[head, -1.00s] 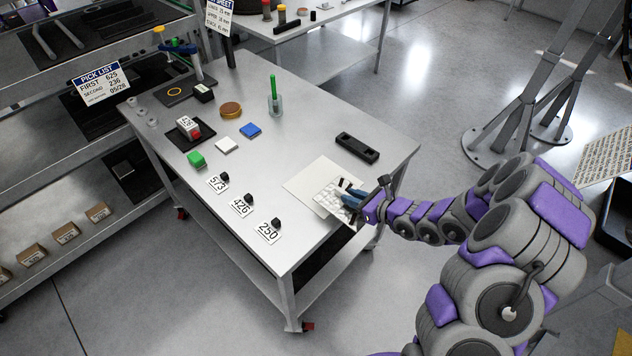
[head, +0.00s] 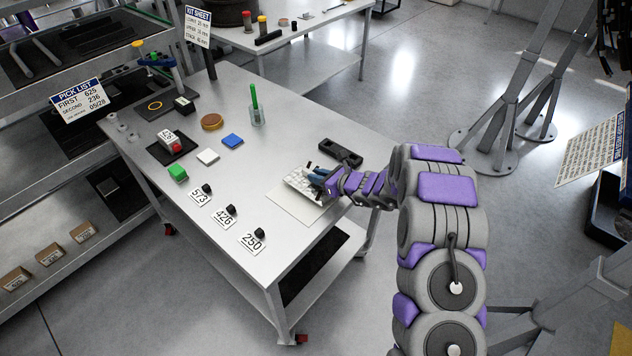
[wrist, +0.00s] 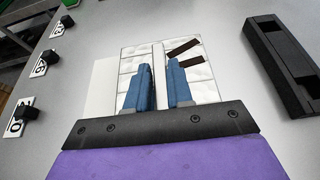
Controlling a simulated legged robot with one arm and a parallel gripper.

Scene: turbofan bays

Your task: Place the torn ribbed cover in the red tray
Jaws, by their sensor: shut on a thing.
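The torn ribbed cover (head: 299,182) is a pale, quilted-looking panel with a raised middle rib. In the wrist view the cover (wrist: 201,72) has two dark slanted strips on its right half, which look like tears. My gripper (head: 313,172) is at the cover. In the wrist view the two blue fingers of my gripper (wrist: 160,68) stand on either side of the rib, shut on it. The cover overlaps a plain white sheet (head: 305,209) on the table and appears raised above it. I see no red tray in these views.
A black slotted block (head: 341,152) lies behind the cover; it also shows right in the wrist view (wrist: 285,65). Numbered cards with black knobs (head: 226,217) line the grey table's (head: 200,233) front left. Blue, white and green blocks and a green rod (head: 254,98) stand farther back.

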